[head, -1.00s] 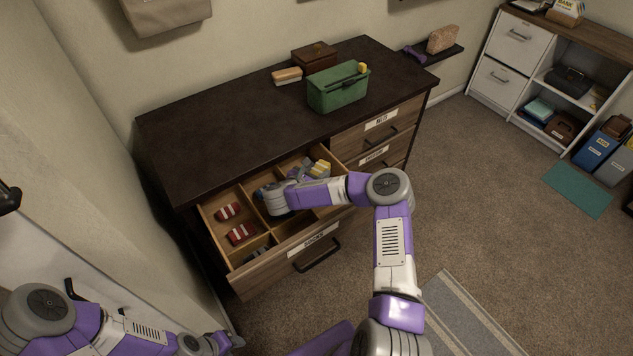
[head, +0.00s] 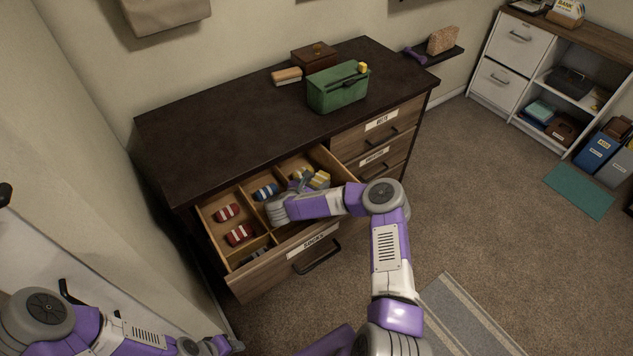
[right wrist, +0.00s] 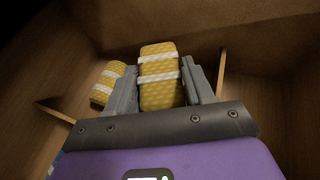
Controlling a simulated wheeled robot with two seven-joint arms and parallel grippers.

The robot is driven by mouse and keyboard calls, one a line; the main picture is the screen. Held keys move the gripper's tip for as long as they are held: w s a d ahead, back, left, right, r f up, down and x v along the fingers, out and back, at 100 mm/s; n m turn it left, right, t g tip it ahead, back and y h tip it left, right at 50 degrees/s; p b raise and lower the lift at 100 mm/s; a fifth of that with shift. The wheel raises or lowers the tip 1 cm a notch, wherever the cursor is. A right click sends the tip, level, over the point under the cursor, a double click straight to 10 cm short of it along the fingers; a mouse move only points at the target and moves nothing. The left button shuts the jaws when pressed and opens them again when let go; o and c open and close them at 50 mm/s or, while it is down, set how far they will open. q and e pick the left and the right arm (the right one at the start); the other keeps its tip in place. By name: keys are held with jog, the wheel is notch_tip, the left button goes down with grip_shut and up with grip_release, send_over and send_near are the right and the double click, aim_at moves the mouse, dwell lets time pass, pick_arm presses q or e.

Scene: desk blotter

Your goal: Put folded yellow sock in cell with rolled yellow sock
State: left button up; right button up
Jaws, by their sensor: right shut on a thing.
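My right gripper (head: 312,183) is shut on the folded yellow sock (head: 320,180), over the right part of the open drawer. In the right wrist view the folded yellow sock (right wrist: 159,78), yellow with white bands, stands between the two fingers (right wrist: 160,92). The rolled yellow sock (right wrist: 107,84) lies just left of it there, apart from the fingers; it also shows in the head view (head: 300,173), in a back cell. I cannot tell whether the held sock touches the drawer floor. My left gripper (head: 228,345) is low at the bottom left, its fingers too small to read.
The open drawer (head: 277,254) has wooden dividers. Red socks (head: 239,234) lie in its left cells and a blue sock (head: 265,191) in a middle back cell. A green box (head: 338,88) stands on the dark dresser top (head: 225,130).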

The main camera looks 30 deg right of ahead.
jog(key=o, duration=1)
jog(key=shift+r, duration=0.15)
jog(key=shift+r, duration=0.35)
jog(key=shift+p+v, duration=2.15)
jog(key=shift+v, duration=3.95)
jog(key=shift+d, duration=0.1)
